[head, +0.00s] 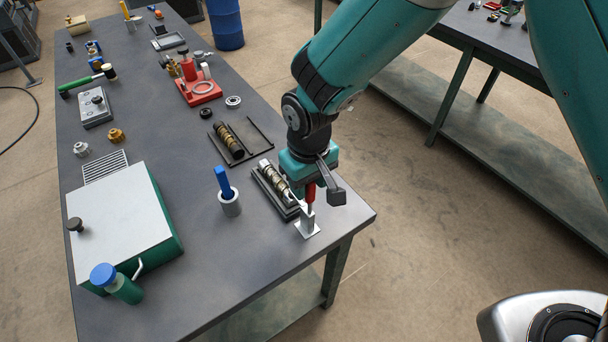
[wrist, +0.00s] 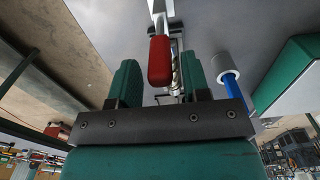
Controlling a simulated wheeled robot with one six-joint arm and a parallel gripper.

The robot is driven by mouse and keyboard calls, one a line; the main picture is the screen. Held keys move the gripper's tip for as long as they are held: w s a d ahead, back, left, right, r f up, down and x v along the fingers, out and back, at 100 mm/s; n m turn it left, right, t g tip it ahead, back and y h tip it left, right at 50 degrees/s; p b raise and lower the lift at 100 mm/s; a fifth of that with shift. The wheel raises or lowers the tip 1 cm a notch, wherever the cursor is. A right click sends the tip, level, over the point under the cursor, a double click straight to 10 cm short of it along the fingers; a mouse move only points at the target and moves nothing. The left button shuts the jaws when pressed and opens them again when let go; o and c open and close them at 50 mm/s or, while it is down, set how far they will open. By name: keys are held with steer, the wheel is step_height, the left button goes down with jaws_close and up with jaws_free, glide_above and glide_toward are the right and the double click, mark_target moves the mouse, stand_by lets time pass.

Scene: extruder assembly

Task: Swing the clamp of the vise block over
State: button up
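The clamp's red handle (head: 311,192) stands upright above a pale metal bracket (head: 307,224) near the table's right front corner. Beside it is the vise block (head: 289,211), a dark base with a metal cylindrical part (head: 273,180) lying along it. My gripper (head: 322,182) is over the handle from above. In the wrist view the red handle (wrist: 159,62) lies between the two green fingers of my gripper (wrist: 159,80), with a gap on each side. The gripper is open. The handle's lower end and the pivot are partly hidden in the head view.
A grey cup with a blue tool (head: 229,203) stands left of the vise block. A dark tray with a cylinder (head: 240,142) lies behind it. A green-sided box (head: 125,220) and a blue-capped bottle (head: 119,284) are at the left.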

steer(key=shift+s, duration=0.1)
step_height(320, 180, up, 7)
steer(key=p, duration=0.5)
steer(key=shift+r, duration=0.1)
stand_by(0.4)
step_height(320, 180, up, 17)
steer(key=b, duration=0.4)
steer(key=s+d+f+y+b, duration=0.2)
steer(key=s+d, duration=0.5)
steer(key=s, duration=0.1)
steer(key=s+d+f+y+b, duration=0.2)
steer(key=s+d+f, duration=0.1)
steer(key=s+d, duration=0.4)
steer(key=shift+s, duration=0.5)
